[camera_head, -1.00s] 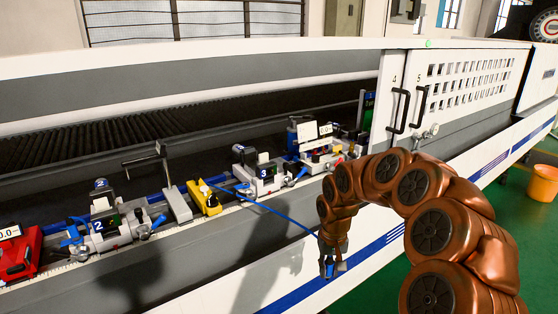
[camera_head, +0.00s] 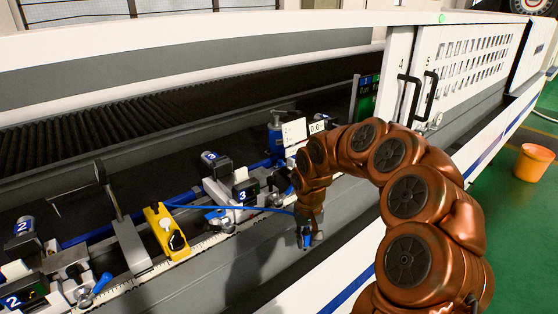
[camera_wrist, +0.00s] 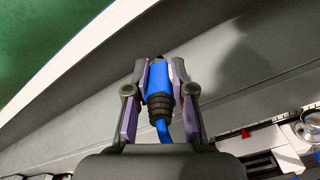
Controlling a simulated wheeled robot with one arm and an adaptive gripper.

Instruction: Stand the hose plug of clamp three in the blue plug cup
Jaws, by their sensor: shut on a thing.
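My gripper (camera_head: 305,238) hangs in front of the machine's rail, pointing down. It is shut on the blue hose plug (camera_wrist: 159,84), which lies between the two fingers in the wrist view with its dark ribbed collar toward the palm. A blue hose (camera_head: 255,213) runs from the plug to the left, past clamp three (camera_head: 240,190), which bears a number 3 label. I cannot make out the blue plug cup for certain; a blue upright part (camera_head: 275,135) stands behind clamp three.
A yellow block (camera_head: 165,232) and a grey upright stop (camera_head: 131,243) sit on the rail left of clamp three. Clamp two (camera_head: 65,270) is at the lower left. A white sign (camera_head: 295,133) stands near my arm. An orange bucket (camera_head: 533,164) is on the green floor.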

